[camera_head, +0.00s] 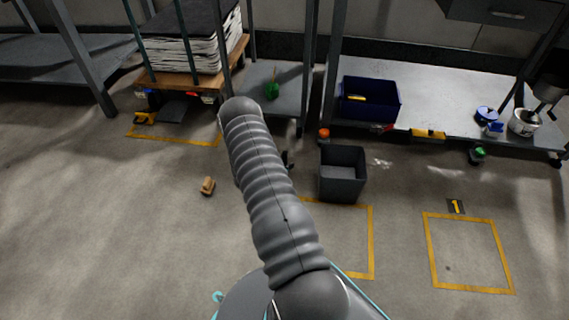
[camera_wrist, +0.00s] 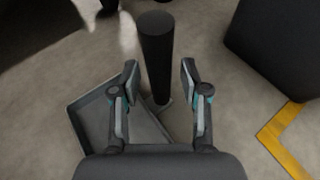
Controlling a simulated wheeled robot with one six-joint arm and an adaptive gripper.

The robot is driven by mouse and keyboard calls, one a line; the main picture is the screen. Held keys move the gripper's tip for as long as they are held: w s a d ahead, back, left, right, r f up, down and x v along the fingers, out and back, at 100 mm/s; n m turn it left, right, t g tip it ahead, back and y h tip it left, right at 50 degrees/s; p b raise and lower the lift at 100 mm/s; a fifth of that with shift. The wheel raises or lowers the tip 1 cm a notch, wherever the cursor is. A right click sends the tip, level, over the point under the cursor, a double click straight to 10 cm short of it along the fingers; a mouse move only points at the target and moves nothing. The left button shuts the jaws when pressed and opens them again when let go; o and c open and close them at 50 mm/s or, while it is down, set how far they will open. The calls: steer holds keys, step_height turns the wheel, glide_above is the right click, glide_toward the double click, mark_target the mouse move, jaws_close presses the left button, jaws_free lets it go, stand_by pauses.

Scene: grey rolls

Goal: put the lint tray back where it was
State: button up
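A grey, shallow tray (camera_wrist: 93,117) with a low rim lies on the floor in the wrist view, partly hidden behind my left finger and palm. I take it to be the lint tray. A dark upright cylinder (camera_wrist: 157,55), like a handle, rises near its right side; I cannot tell for sure that they are joined. My gripper (camera_wrist: 158,76) is open, one finger on each side of the cylinder in the picture. Gaps show on both sides, and neither finger appears to touch it. In the head view my arm hides the tray and most of the gripper.
A dark grey bin (camera_head: 342,188) stands right of my arm, also in the wrist view (camera_wrist: 280,45). A brown object (camera_head: 208,186) lies left. Shelves line the back.

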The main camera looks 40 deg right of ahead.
steer(key=shift+a+r, duration=0.15)
steer(key=shift+r, duration=0.05)
steer(key=p+v, duration=0.2)
steer(key=v, duration=0.9)
steer(key=s+a+r+m+g+y, duration=0.1)
steer(key=s+a+r+m, duration=0.25)
steer(key=r, duration=0.65)
steer(key=s+a+r+m+g+y, duration=0.15)
steer(key=r+m, duration=0.25)
steer(key=r, duration=0.7)
steer(key=s+a+r+m+y, duration=0.2)
steer(key=s+a+r+m, duration=0.15)
steer(key=r, duration=0.65)
steer(key=s+a+r+m+t+y, duration=0.6)
steer(key=s+a+r+m+y, duration=0.2)
steer(key=s+a+r, duration=0.8)
steer(key=s+a+y, duration=0.1)
steer(key=s+a, duration=0.1)
steer(key=a, duration=0.1)
steer(key=shift+s+a+t, duration=0.15)
steer(key=shift+s+t, duration=0.2)
steer(key=shift+r, duration=0.15)
